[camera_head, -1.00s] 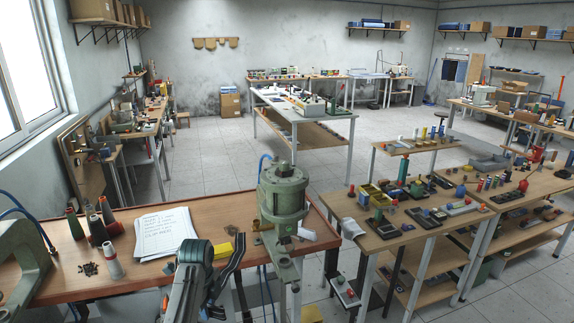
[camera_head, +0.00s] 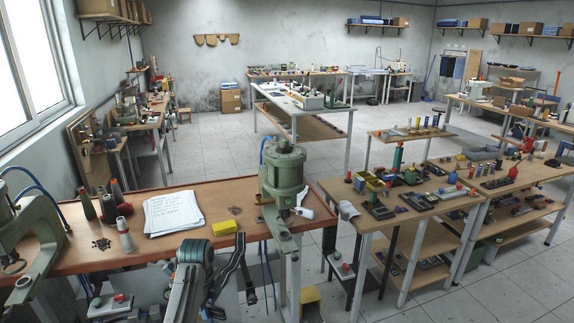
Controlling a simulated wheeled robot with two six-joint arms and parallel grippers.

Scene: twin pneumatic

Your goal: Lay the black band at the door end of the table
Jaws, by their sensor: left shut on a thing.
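The black band (camera_head: 230,272) shows as dark strips at the bottom centre, beside my left arm, in front of the wooden table's near edge. My left gripper (camera_head: 238,258) is shut on it; its fingertips are hard to tell from the dark band. One strip runs down to the left and a shorter one hangs to the right. The band is apart from the tabletop items. The brown wooden table (camera_head: 205,249) runs across the left and middle. Which of its ends is the door end cannot be told; no door shows. My right gripper is not in view.
Papers (camera_head: 174,212), a yellow block (camera_head: 227,227), cones (camera_head: 88,204) and a white spool (camera_head: 126,235) stand on the table. A green press (camera_head: 284,175) is at its right end, another machine (camera_head: 30,248) at its left. A cluttered bench (camera_head: 400,215) stands to the right.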

